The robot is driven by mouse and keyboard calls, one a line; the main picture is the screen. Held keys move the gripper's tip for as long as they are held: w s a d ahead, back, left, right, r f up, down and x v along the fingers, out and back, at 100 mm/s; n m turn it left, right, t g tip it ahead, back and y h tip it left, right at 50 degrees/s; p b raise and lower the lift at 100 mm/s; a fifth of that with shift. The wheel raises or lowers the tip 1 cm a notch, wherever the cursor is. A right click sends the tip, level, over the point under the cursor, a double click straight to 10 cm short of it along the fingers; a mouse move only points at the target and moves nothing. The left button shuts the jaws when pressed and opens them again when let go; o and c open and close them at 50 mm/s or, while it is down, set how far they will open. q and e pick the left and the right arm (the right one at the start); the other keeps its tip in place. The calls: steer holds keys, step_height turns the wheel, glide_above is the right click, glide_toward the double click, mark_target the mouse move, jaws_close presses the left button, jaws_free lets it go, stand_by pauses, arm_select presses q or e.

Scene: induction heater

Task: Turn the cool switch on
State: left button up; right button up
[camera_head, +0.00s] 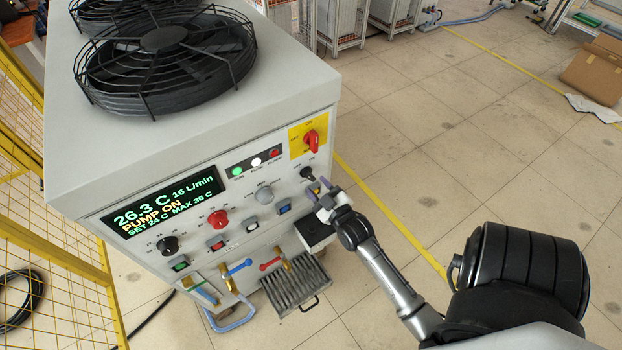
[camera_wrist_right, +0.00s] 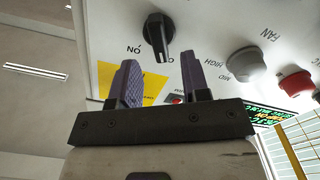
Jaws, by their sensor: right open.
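A heater cabinet (camera_head: 120,150) shows a front panel with knobs and switches. A small black knob (camera_head: 306,173) sits at the panel's right side, below the yellow plate. In the right wrist view the black knob (camera_wrist_right: 157,32) has an "ON" label to its left, and its raised grip runs roughly up and down the picture. I cannot read a "cool" label. My right gripper (camera_head: 319,187) is open and empty, its fingers pointing at the panel just in front of this knob. In the right wrist view, the gripper (camera_wrist_right: 160,75) is apart from the knob. My left gripper is not in view.
A red rotary switch (camera_head: 312,140) sits on the yellow plate above. A grey fan knob (camera_head: 265,194), a red knob (camera_head: 218,219) and another black knob (camera_head: 167,245) sit to the left. The display (camera_head: 165,203) is lit. A yellow fence (camera_head: 50,230) stands at left.

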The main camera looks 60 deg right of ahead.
mark_target(311, 178)
steer(key=shift+x, duration=2.15)
jaws_close()
